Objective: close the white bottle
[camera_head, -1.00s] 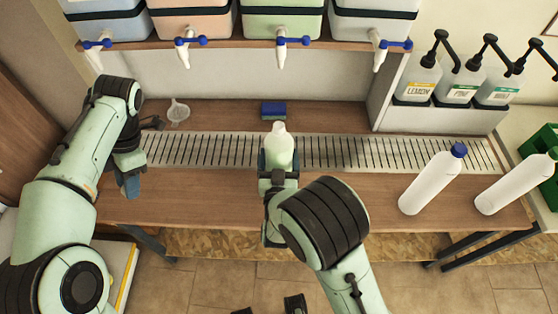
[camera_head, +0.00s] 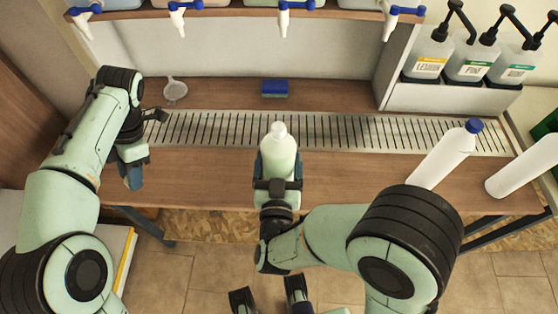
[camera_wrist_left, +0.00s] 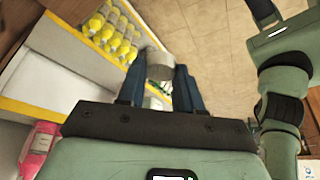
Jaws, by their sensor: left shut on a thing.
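A pale, greenish-white bottle (camera_head: 279,152) stands roughly upright in the middle of the head view, with no cap on its neck. My right gripper (camera_head: 278,185) is shut around its body, in front of the slotted rack. My left gripper (camera_head: 133,178) is at the left, over the table's front edge, apart from the bottle. In the left wrist view its blue fingers (camera_wrist_left: 160,85) are shut on a small grey-white round thing (camera_wrist_left: 160,66), which looks like a cap. In the head view that thing is hidden.
Two white bottles (camera_head: 443,155) (camera_head: 525,168) stand at the right; the nearer-to-centre one has a blue cap. A blue sponge (camera_head: 275,88) and a small strainer (camera_head: 175,90) lie behind the slotted rack (camera_head: 215,130). Pump bottles (camera_head: 473,62) stand at the back right. Drum taps (camera_head: 283,20) hang above.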

